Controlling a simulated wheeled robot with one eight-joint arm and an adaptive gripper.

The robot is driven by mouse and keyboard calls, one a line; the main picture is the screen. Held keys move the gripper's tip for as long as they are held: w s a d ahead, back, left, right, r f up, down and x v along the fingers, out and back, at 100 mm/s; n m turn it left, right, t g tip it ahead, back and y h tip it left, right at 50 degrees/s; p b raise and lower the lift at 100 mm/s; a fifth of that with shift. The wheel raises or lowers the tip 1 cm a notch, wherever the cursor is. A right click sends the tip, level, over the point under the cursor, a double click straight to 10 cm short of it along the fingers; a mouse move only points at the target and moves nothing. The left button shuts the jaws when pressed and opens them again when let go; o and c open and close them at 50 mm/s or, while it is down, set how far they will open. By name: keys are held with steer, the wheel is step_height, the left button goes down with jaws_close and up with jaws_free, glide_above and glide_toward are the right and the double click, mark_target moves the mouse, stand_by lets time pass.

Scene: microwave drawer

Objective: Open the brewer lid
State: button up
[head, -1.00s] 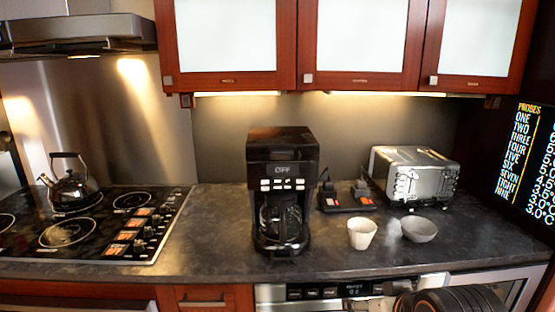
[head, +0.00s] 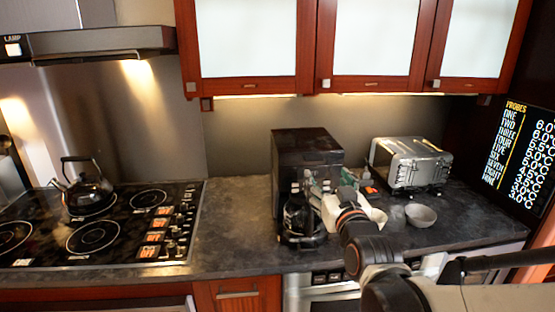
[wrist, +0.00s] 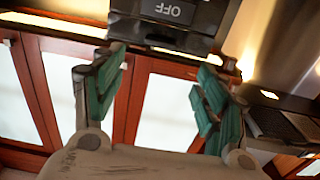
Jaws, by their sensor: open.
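The black coffee brewer (head: 307,150) stands upright on the counter, and its flat lid (head: 305,136) looks closed. My gripper (head: 322,187) is at the brewer's front right, partly covering its buttons and display. In the wrist view, the brewer (wrist: 180,32) is upside down at the top edge, showing its "OFF" display. My gripper (wrist: 162,65) has its green-padded fingers spread wide with nothing between them. I cannot tell whether a finger touches the brewer. The brewer's lid is out of sight in the wrist view.
A kettle (head: 85,190) sits on the stove (head: 95,238) at left. Wooden cabinets (head: 250,86) hang above the brewer. Counter left of the brewer is clear.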

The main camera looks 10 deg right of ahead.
mark_target(314, 159)
steer(key=w+b, duration=0.2)
steer(key=w, duration=1)
steer(key=shift+c, duration=0.6)
steer(key=c, duration=1.4)
steer(key=shift+r, duration=0.1)
